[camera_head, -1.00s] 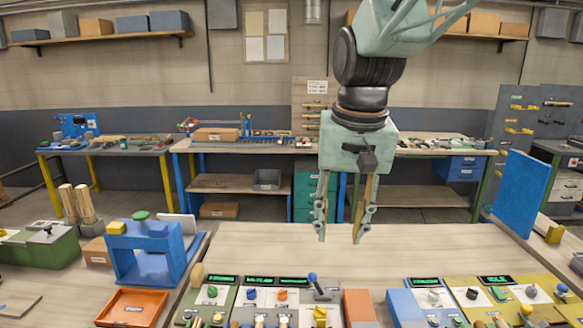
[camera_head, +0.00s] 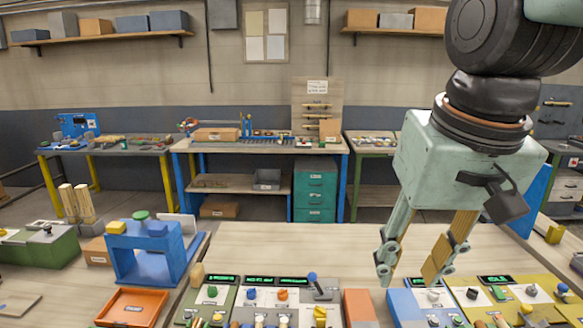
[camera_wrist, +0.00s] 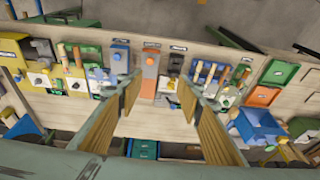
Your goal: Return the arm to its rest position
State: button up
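My gripper (camera_head: 412,277) hangs on the right side of the head view, pointing down above the row of control panels (camera_head: 330,296) on the wooden table. Its two fingers are apart with nothing between them, so it is open and empty. In the wrist view my gripper (camera_wrist: 165,100) also shows its two wood-toned finger pads spread wide, with the table and panels below. My arm comes in from the upper right of the head view and hides part of the back wall.
A blue press-like frame (camera_head: 146,249) and an orange tray (camera_head: 132,308) stand at the left. A blue upright panel (camera_head: 540,187) stands at the right, partly behind my gripper. The table's middle (camera_head: 300,245) is bare. Workbenches (camera_head: 258,147) line the back wall.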

jog(key=s+d+f, duration=0.2)
jog(key=s+d, duration=0.1)
jog(key=s, duration=0.9)
jog(key=shift+s+d+t, duration=0.15)
jog(key=shift+s+t, duration=0.05)
jog(key=shift+t, duration=0.2)
jog(key=shift+w+f, duration=0.1)
dwell(1.3)
